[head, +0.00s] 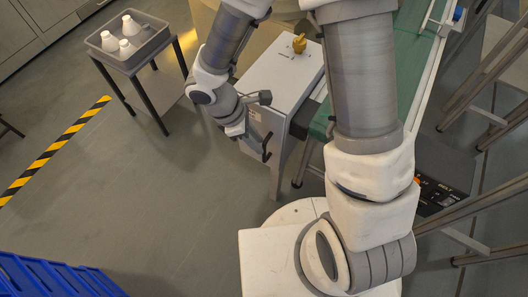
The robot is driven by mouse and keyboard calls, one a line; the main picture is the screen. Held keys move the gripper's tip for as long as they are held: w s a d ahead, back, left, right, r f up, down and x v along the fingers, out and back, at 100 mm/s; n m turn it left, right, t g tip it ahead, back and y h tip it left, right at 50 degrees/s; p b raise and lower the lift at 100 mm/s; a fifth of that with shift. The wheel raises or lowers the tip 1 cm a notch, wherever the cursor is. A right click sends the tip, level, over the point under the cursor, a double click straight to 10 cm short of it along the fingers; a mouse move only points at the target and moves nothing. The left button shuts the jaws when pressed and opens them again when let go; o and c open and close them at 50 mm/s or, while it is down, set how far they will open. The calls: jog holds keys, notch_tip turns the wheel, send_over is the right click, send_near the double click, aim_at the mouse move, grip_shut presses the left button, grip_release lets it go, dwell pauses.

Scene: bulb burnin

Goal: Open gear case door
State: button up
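A pale grey box-shaped case (285,75), which I take to be the gear case, stands on legs at the upper middle of the head view, beside the conveyor. Its side facing me is partly covered by my gripper. No open gap shows in it, and I cannot make out a door edge or handle. My gripper (266,125) is at this near side, with its two dark fingers spread apart, one above the other. Nothing shows between them. I cannot tell whether the fingertips touch the case.
A yellow knob-like object (299,44) sits on the case top. A green conveyor belt (408,50) runs at right. A grey bin (151,45) with white bottles stands on a small table at upper left. A blue crate (50,277) is at lower left. Open floor lies between.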

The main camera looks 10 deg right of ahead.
aim_at(264, 160)
jog(key=b+x, duration=0.1)
jog(key=x, duration=0.4)
jog(key=shift+f+b, duration=0.1)
jog(key=shift+b, duration=0.2)
grip_shut()
dwell(1.1)
